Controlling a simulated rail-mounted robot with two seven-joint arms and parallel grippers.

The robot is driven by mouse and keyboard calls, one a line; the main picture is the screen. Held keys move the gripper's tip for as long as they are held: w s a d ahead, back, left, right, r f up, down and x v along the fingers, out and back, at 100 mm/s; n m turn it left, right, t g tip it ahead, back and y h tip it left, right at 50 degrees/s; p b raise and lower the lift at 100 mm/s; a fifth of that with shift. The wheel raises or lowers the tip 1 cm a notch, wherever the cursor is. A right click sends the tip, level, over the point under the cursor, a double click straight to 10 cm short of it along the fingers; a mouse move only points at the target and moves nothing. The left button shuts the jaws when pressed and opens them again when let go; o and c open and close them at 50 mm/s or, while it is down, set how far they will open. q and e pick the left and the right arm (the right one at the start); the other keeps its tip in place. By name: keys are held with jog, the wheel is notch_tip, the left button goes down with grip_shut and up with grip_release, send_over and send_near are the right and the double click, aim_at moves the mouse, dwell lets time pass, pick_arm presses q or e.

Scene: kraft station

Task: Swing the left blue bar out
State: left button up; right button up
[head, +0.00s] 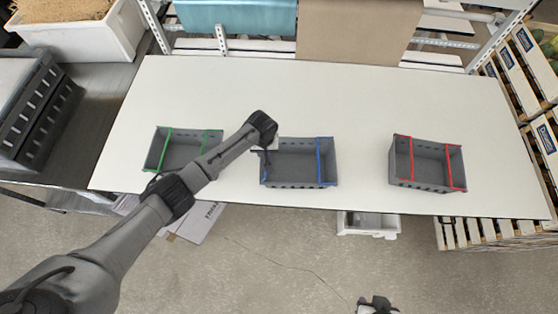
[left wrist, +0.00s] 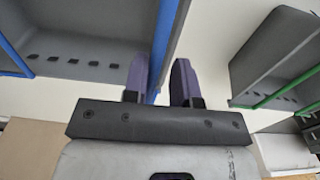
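A grey crate with blue bars (head: 290,186) stands at the middle of the table's front. Its right blue bar (head: 319,160) lies across the crate near its right end. The left blue bar (left wrist: 165,40) shows in the left wrist view; in the head view my left arm's end mostly hides it. My left gripper (left wrist: 160,78) is over the crate's left end. Its two fingers are apart, and the left bar runs between them in the picture; whether they touch it I cannot tell. My right gripper (head: 378,304) is at the bottom edge of the head view, away from the table, its fingers unclear.
A crate with green bars (head: 168,150) stands to the left, partly near my left arm. A crate with red bars (head: 427,185) stands to the right. The white table (head: 350,95) behind the crates is clear. A white bin (head: 368,224) is below the front edge.

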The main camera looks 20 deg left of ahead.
pick_arm(q)
jog(key=shift+s+a+r, duration=0.15)
jog(key=shift+a+r, duration=0.05)
jog(key=shift+a, duration=0.4)
jog(key=shift+s+a, duration=0.15)
jog(key=shift+a, duration=0.1)
jog(key=shift+s+a, duration=0.2)
jog(key=shift+a, duration=0.3)
jog(key=shift+s+a, duration=0.15)
jog(key=shift+a, duration=0.35)
notch_tip(320, 180, up, 8)
jog(key=d, duration=0.1)
jog(key=shift+w, duration=0.2)
dwell(0.6)
dwell(0.6)
